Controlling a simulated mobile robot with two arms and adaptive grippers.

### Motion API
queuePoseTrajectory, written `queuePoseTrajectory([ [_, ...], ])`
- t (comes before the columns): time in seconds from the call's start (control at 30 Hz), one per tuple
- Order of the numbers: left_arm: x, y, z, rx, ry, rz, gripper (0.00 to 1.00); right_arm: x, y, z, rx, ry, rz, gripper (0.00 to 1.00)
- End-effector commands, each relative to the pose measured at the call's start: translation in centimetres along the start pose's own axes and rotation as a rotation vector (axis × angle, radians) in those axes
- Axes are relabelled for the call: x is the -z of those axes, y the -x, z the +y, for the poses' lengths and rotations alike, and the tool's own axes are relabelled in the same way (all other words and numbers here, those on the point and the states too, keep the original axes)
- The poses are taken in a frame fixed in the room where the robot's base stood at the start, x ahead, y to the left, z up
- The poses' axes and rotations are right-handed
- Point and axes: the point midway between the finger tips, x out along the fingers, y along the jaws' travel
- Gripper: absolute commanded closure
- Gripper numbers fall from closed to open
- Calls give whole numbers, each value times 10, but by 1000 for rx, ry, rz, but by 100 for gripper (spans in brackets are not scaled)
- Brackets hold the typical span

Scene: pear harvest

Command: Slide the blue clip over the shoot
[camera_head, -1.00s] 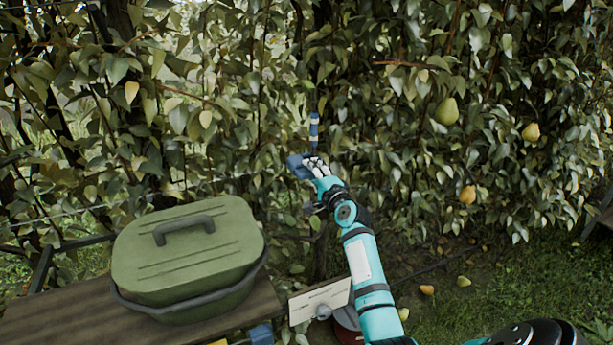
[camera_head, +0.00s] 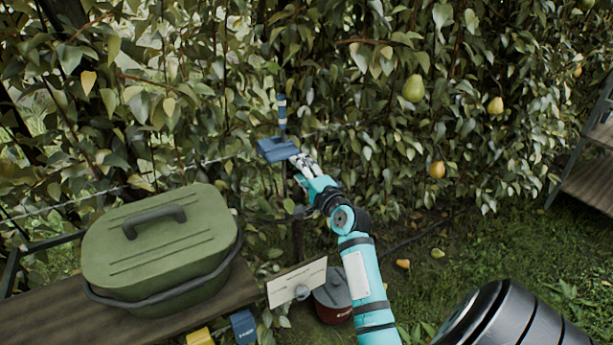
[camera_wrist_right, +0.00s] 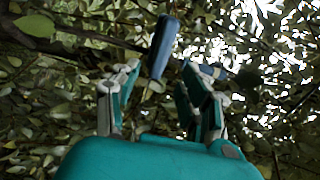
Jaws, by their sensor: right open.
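A flat blue clip (camera_head: 278,149) is in front of the foliage in the head view, just below an upright shoot (camera_head: 282,112) with blue and pale bands. It looks in line with the shoot, but I cannot tell whether it is around it. My right gripper (camera_head: 302,162) is just right of and below the clip, with its fingers spread. In the wrist view the right gripper (camera_wrist_right: 160,85) is open. A dark blue upright piece shows beyond and between its fingertips, and more blue shows behind the right fingers. Contact with the clip is unclear. My left gripper is out of view.
A green lidded box (camera_head: 160,245) stands on a wooden bench (camera_head: 40,325) at the left. Dense leaves with pears (camera_head: 413,88) fill the back. Shelves (camera_head: 590,170) stand at right.

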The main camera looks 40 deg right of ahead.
Motion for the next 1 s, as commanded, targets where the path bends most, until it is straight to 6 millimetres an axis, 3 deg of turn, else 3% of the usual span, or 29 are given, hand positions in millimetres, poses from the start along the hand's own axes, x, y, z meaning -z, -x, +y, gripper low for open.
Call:
queuePoseTrajectory([
  [0.1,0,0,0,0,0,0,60,0,18,1,-2,-1,1,56],
  [0.27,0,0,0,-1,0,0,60,1,28,0,-1,-2,0,56],
  [1.0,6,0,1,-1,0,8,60,1,29,0,-1,-1,0,56],
])
